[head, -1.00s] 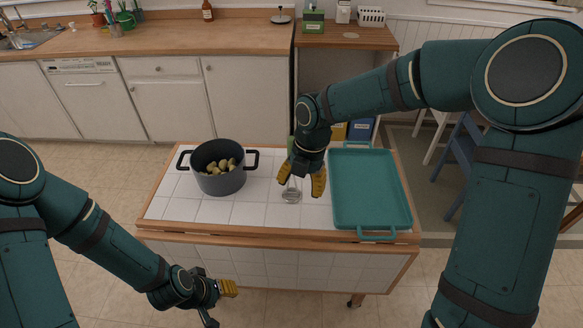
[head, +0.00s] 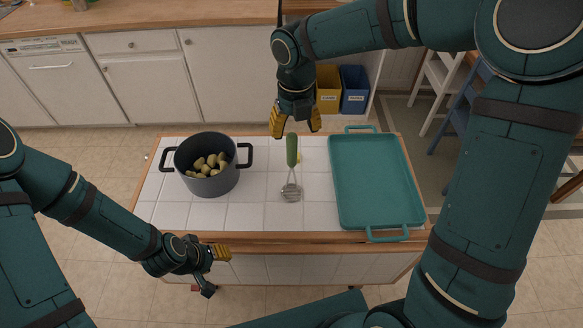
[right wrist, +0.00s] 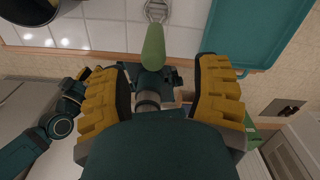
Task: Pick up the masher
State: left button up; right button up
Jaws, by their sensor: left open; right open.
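The masher lies on the white tiled island top, between the pot and the tray. Its green handle (head: 292,150) points to the back and its round metal head (head: 290,193) to the front. My right gripper (head: 295,130) is open and empty, just behind the handle's end, with yellow fingers pointing down. In the right wrist view the green handle (right wrist: 153,46) shows ahead of the two spread fingers (right wrist: 165,85), not between their pads; part of the metal head (right wrist: 157,10) shows at the top edge. My left gripper (head: 222,268) is open and empty, low in front of the island's left part.
A dark pot (head: 210,180) of potato-like pieces stands left of the masher. A teal tray (head: 375,185) with raised handles lies to its right. Yellow (head: 328,90) and blue (head: 355,90) bins stand behind the island.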

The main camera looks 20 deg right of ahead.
aim_at(292, 147)
jog(key=f, duration=0.7)
jog(key=shift+w+a+f+b, duration=0.15)
jog(key=shift+w+a+b, duration=0.15)
jog(key=shift+b, duration=0.1)
jog(key=shift+s, duration=0.1)
grip_shut()
